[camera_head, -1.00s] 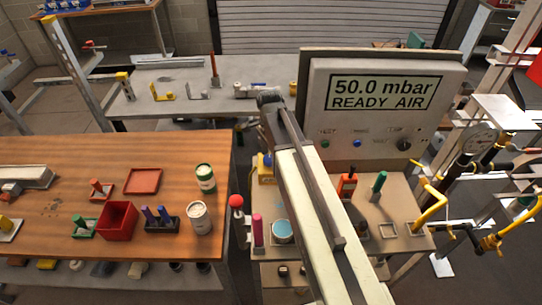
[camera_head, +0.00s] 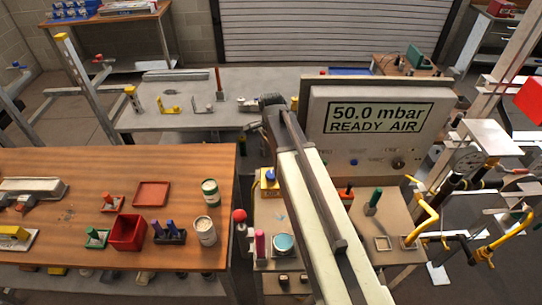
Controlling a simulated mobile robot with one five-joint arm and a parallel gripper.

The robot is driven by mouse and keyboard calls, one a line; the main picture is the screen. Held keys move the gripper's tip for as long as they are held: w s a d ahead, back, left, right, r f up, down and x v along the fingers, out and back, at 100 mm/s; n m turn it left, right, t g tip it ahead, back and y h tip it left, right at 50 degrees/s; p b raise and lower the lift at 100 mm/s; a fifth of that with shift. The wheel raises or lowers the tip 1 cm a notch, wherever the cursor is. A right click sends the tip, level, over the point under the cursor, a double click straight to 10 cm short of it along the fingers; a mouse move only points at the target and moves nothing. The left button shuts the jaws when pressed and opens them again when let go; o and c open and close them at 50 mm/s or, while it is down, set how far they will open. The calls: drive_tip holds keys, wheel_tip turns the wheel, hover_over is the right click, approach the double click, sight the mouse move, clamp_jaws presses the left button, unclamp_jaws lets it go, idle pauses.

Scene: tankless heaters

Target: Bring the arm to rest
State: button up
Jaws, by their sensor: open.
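My arm (camera_head: 318,205) reaches up from the bottom of the head view, a long cream link with a dark strip along it. It ends at a dark grey joint (camera_head: 272,101) in front of the grey back table. The arm covers part of the test bench (camera_head: 385,224) and passes close to the left edge of the display panel (camera_head: 325,100), which reads "50.0 mbar READY AIR". I cannot tell whether the arm touches anything.
A wooden table (camera_head: 60,170) at left bears a red bin (camera_head: 127,233), a red tray (camera_head: 152,194) and two cans. A red-knobbed post (camera_head: 239,216) stands between table and bench. Yellow pipes (camera_head: 427,215) and a gauge (camera_head: 466,160) are at right. A grey table (camera_head: 200,122) lies behind.

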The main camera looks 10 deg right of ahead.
drive_tip(key=shift+f, duration=0.25)
drive_tip(key=s+f+b, duration=0.3)
drive_tip(key=shift+d+f+b, duration=0.1)
drive_tip(key=shift+b, duration=0.25)
drive_tip(key=s+f+n+b, duration=0.1)
drive_tip(key=s+n, duration=0.6)
drive_tip(key=n, duration=0.8)
drive_tip(key=shift+s+f, duration=0.2)
drive_tip(key=shift+s, duration=0.15)
